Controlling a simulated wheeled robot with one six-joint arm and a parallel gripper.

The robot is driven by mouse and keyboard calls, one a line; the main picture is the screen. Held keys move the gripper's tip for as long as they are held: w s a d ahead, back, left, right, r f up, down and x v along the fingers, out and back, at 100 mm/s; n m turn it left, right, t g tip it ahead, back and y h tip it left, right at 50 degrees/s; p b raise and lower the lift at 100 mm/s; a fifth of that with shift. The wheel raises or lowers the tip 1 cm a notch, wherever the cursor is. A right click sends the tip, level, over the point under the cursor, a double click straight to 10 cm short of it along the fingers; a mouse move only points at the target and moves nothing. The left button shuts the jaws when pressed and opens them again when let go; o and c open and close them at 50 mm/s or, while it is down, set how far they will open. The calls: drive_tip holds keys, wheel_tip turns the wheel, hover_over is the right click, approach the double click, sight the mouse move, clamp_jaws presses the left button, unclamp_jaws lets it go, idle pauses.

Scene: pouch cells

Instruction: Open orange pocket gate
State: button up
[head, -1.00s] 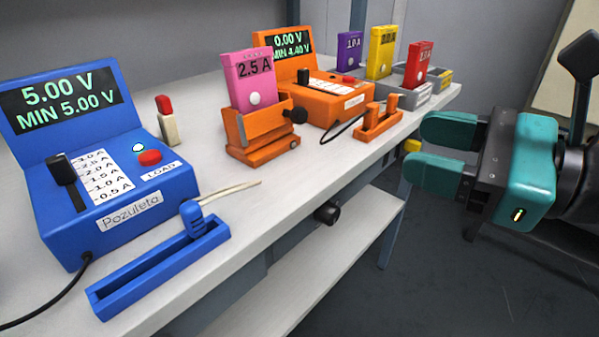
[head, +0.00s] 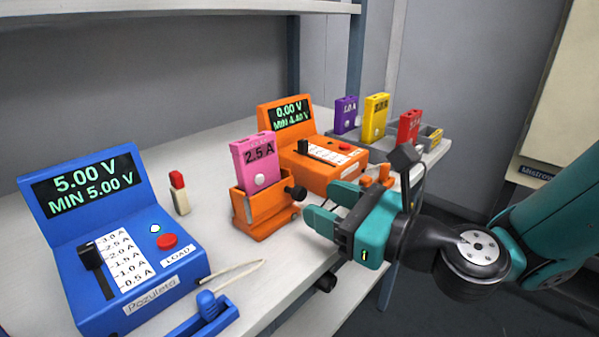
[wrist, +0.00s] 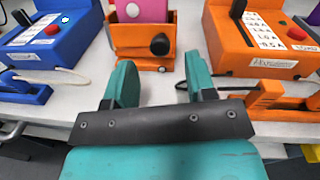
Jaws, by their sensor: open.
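The orange pocket (head: 265,209) stands on the bench with a pink cell (head: 257,163) marked 2.5 A upright in it. In the wrist view the orange pocket (wrist: 130,40) is at the top middle, with its front wall up and a black knob (wrist: 159,44) on its right part. The knob (head: 298,193) also shows in the head view. My gripper (head: 318,208) is open and empty, just right of the pocket and in front of it. In the wrist view my gripper (wrist: 158,78) has its fingers apart, short of the pocket, with the knob ahead between them.
The blue tester (head: 130,300) reads 5.00 V at left. The orange tester (head: 330,175) reads 0.00 V behind. Purple (head: 346,115), yellow (head: 375,119) and red (head: 409,128) cells stand at the back right. A small orange holder (wrist: 268,103) is right of my gripper.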

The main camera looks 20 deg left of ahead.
sight(303, 194)
drive_tip(key=p+x, duration=0.1)
drive_tip(key=x, duration=0.4)
drive_tip(key=shift+w+a+f, duration=0.1)
drive_tip(key=shift+w+a, duration=0.05)
drive_tip(key=shift+a, duration=0.1)
clamp_jaws()
